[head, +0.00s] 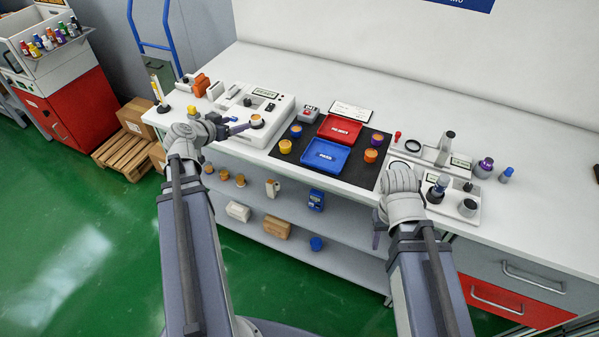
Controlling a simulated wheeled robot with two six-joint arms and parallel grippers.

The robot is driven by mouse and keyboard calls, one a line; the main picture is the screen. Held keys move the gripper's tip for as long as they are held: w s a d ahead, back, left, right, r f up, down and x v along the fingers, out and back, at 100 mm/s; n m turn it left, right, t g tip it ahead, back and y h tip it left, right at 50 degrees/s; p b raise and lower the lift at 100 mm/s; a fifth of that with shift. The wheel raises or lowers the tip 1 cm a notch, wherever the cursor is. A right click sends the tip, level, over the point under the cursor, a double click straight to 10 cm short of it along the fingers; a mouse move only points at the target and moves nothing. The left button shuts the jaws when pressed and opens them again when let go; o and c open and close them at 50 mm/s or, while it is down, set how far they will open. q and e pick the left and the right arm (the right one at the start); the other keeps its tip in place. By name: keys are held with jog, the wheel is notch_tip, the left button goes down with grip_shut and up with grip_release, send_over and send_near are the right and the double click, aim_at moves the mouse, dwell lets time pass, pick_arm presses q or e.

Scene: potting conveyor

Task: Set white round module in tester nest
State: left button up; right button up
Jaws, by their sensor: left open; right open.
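The white tester (283,104) with a small display stands on the left part of the bench. A small round module (257,121), pale at the side with a tan top, sits at the tester's front right. It appears upright, but I cannot tell at this size how deep it sits in the nest. My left gripper (238,125) is open, its fingers pointing right just left of the round module; I cannot tell whether they touch it. My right gripper (377,231) is open and empty, pointing down at the front edge of the bench.
A dark mat (362,177) holds a red tray (340,129), a blue tray (325,156) and several round orange, yellow and purple-sided modules. A second device (466,207) stands right of my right gripper. A shelf (262,233) below holds boxes.

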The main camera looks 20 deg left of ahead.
pick_arm(q)
jog(key=s+d+f+m+g+h, duration=0.1)
jog(key=d+f+g+h, duration=0.15)
jog(key=d, duration=0.85)
jog(key=d+f+m+g+h, duration=0.15)
jog(key=d+f+g, duration=0.25)
jog(key=d, duration=0.7)
jog(key=s+d+f+g+y, duration=0.2)
jog(key=s+d+g+y, duration=0.1)
jog(key=s+d, duration=0.4)
jog(key=s+d+f+g+y, duration=0.2)
jog(key=s+d+g+y, duration=0.1)
jog(key=s+d, duration=0.5)
jog(key=shift+d+f, duration=0.4)
jog(key=shift+d, duration=0.05)
